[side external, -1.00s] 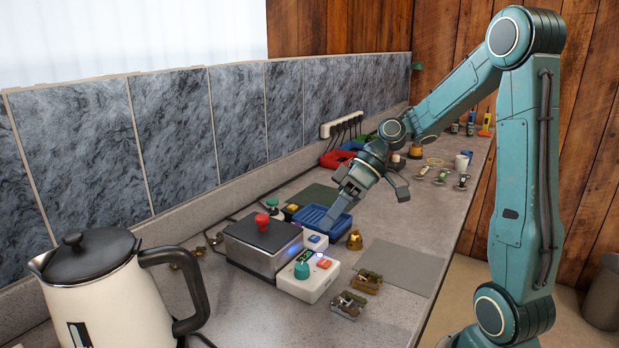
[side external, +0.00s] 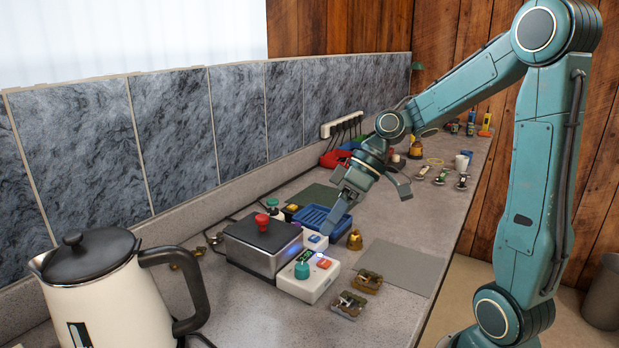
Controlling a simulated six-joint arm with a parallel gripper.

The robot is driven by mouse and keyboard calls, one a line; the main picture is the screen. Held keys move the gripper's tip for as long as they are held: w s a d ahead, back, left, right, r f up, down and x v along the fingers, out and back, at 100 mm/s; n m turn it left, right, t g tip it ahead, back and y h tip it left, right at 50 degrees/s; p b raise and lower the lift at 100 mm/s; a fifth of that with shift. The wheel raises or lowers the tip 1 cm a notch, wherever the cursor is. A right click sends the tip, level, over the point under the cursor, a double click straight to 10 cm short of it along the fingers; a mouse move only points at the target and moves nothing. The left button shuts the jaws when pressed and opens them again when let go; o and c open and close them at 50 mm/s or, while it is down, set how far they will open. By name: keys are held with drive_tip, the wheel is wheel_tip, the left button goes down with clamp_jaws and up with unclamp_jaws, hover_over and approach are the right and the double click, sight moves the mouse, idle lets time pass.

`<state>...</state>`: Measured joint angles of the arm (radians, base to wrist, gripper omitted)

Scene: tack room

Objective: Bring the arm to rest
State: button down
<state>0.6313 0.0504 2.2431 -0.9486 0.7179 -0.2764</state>
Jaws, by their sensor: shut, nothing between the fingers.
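My gripper (side external: 328,231) points down and to the left over the counter, near the blue tray (side external: 312,219). It holds nothing that I can see, and its fingers are closed together. I cannot tell how high the tip is above these things. My arm reaches in from the right, bent at the elbow.
A black-topped box with a red knob (side external: 262,222) and a white control box (side external: 308,277) stand in front. A brass bell (side external: 355,240) is right of the gripper. A kettle (side external: 95,290) fills the near left. A grey mat (side external: 400,268) is bare.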

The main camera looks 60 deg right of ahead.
drive_tip(key=s+r+m+t+h, duration=0.1)
drive_tip(key=s+r+m+h, duration=0.1)
drive_tip(key=s, duration=0.4)
drive_tip(key=s+a+r+m+t+h, duration=0.1)
drive_tip(key=s+r+m+h, duration=0.1)
drive_tip(key=s+h, duration=0.2)
drive_tip(key=s, duration=0.3)
drive_tip(key=shift+s+a+r+h, duration=0.25)
drive_tip(key=shift+h, duration=0.15)
